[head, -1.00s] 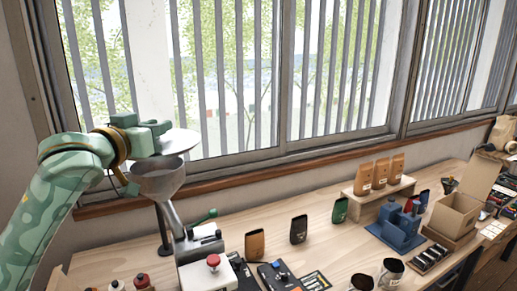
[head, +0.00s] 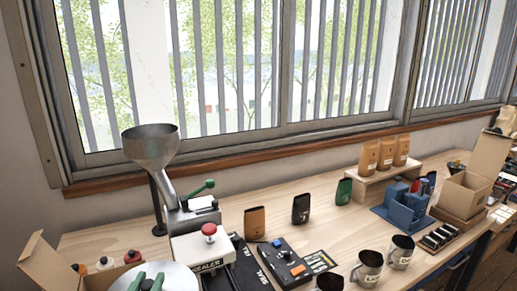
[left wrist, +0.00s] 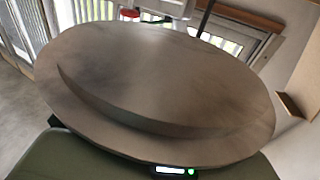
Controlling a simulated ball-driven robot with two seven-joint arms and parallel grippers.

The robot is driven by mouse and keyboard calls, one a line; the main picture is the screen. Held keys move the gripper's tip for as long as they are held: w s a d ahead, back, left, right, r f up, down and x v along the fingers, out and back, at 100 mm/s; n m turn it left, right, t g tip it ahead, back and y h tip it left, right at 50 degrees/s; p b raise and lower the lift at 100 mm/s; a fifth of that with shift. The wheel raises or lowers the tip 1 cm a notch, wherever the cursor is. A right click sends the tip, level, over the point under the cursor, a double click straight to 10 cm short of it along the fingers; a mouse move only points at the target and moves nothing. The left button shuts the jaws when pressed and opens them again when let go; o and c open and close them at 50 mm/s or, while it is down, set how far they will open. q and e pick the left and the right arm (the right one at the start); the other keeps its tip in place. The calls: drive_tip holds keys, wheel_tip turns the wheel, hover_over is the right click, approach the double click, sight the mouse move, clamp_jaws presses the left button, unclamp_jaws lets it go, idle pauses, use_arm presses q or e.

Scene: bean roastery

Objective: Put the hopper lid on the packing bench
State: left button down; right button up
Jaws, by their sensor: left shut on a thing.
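The hopper lid (head: 182,279) is a pale round disc at the bottom edge of the head view, partly cut off. My left gripper (head: 147,283) is shut on it from above. The lid also fills much of the left wrist view (left wrist: 165,65), as a large grey disc with a raised curved step. The metal hopper (head: 150,147) stands open at the left, apart from the lid. The wooden packing bench (head: 350,226) runs under the windows. My right gripper is not in view.
A sealer with a red knob (head: 209,230) stands beside the lid. An open carton (head: 48,268) and several small bottles (head: 105,263) are at the left. Dark and brown bags, mugs (head: 369,266) and a blue stand (head: 405,208) occupy the bench. Bare wood shows between them.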

use_arm(q)
drive_tip(key=shift+s+d+f, duration=0.1)
drive_tip(key=shift+s+f, duration=0.15)
drive_tip(key=shift+f, duration=0.2)
drive_tip(key=shift+s+d+r+h, duration=0.2)
drive_tip(key=shift+s+r+h, duration=0.1)
drive_tip(key=shift+s+r, duration=0.6)
drive_tip(key=s+f, duration=0.1)
drive_tip(key=s, duration=0.1)
drive_tip(key=s+f, duration=0.1)
drive_tip(key=f, duration=0.1)
drive_tip(key=s+f, duration=0.1)
drive_tip(key=s, duration=0.1)
drive_tip(key=shift+s+a+f, duration=0.25)
drive_tip(key=shift+s+f, duration=0.15)
drive_tip(key=shift+f, duration=0.15)
drive_tip(key=w+d+r+m+g+h, duration=0.4)
drive_tip(key=d+r+m+h, duration=0.45)
drive_tip(key=d+h, duration=0.4)
drive_tip(key=w+d+f+m+g+h, duration=0.3)
drive_tip(key=d+m+g, duration=0.1)
drive_tip(key=d+g, duration=0.1)
drive_tip(key=shift+w+d+f+g, duration=0.25)
drive_tip(key=shift+d+f+g, duration=0.15)
drive_tip(key=shift+g, duration=0.2)
